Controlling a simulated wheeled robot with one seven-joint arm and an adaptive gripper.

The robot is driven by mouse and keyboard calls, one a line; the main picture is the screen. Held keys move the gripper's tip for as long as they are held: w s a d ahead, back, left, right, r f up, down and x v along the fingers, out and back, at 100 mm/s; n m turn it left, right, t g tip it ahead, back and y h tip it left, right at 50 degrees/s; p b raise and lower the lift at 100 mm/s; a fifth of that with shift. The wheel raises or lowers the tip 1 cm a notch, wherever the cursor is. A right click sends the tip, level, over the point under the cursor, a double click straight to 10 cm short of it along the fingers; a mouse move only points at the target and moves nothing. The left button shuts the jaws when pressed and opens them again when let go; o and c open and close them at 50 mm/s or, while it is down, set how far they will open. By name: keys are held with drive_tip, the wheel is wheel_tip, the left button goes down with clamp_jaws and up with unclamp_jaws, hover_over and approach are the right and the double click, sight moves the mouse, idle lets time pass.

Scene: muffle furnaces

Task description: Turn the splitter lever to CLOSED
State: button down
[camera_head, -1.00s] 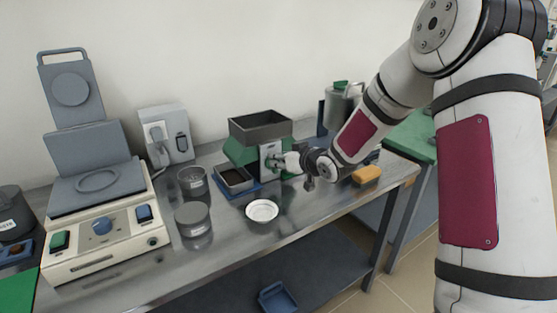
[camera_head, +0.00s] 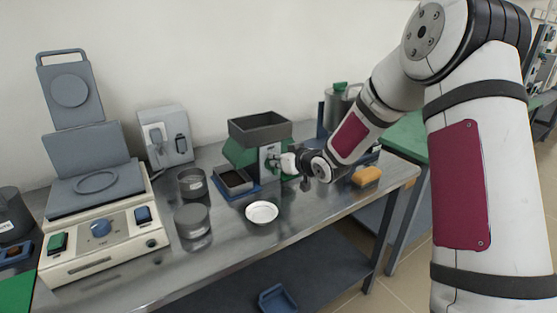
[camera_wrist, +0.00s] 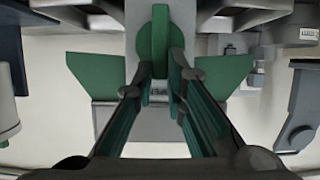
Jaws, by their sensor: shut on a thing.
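The splitter has a grey open hopper (camera_head: 260,127) on top and green sloped sides (camera_head: 240,150); it stands towards the back of the steel bench. Its green lever (camera_wrist: 154,42) is on the front plate and looks upright in the wrist view. My gripper (camera_wrist: 160,72) has its two dark fingers with green pads shut on the lower part of the lever. In the head view, my gripper (camera_head: 279,164) is at the splitter's front plate and mostly hides the lever. No OPEN or CLOSED marking is readable.
A dark-filled tray (camera_head: 234,181) sits on the splitter's left, with a white dish (camera_head: 261,212) in front. A yellow sponge (camera_head: 367,177) lies right of my wrist.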

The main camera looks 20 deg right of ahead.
sight(267, 166)
drive_tip(key=shift+a+b, duration=0.15)
drive_tip(key=shift+b, duration=0.4)
drive_tip(key=n+h+b, duration=0.1)
drive_tip(key=n+b, duration=0.1)
drive_tip(key=b, duration=0.4)
drive_tip(key=a+f+n+t+h+b, duration=0.1)
drive_tip(key=n+b, duration=0.1)
drive_tip(key=b, duration=0.5)
drive_tip(key=s+a+n+t+h+b, duration=0.1)
drive_tip(key=n+h+b, duration=0.1)
drive_tip(key=b, duration=0.4)
drive_tip(key=shift+a+f+n+b, duration=0.2)
drive_tip(key=shift+f+n+b, duration=0.15)
drive_tip(key=shift+n, duration=0.05)
drive_tip(key=shift+a+f+n+t+h+b, duration=0.15)
drive_tip(key=shift+n+t+h+b, duration=0.15)
drive_tip(key=shift+n, duration=0.2)
drive_tip(key=shift+a+f+n+t+h+b, duration=0.1)
drive_tip(key=shift+n+t+b, duration=0.1)
drive_tip(key=shift+n+b, duration=0.25)
drive_tip(key=n+t, duration=0.1)
drive_tip(key=n, duration=0.1)
drive_tip(key=f+n+t+b, duration=0.1)
drive_tip(key=n, duration=0.1)
drive_tip(key=shift+f+n+h, duration=0.15)
drive_tip(key=shift+n+h, duration=0.15)
drive_tip(key=shift+n, duration=0.05)
